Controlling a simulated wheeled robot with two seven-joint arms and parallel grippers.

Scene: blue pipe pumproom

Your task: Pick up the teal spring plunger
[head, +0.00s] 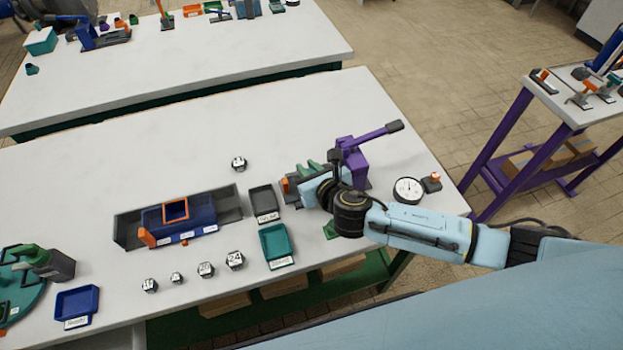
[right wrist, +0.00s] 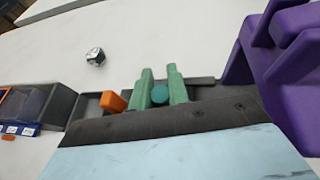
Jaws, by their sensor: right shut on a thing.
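The teal spring plunger (right wrist: 160,95) shows in the right wrist view as a small round teal end between two green fingers. My right gripper (right wrist: 160,80) is shut on it, with one finger on each side. In the head view my right gripper (head: 309,169) is over the right half of the white table, just left of a purple lever press. The wrist hides most of the plunger there, so I cannot tell whether it touches what is below. My left gripper is not in view.
The purple press (head: 352,160) stands close to my right gripper, its lever reaching up and right. A grey tray (head: 263,204) and a teal tray (head: 277,246) lie to the left. A dial gauge (head: 408,190) sits to the right.

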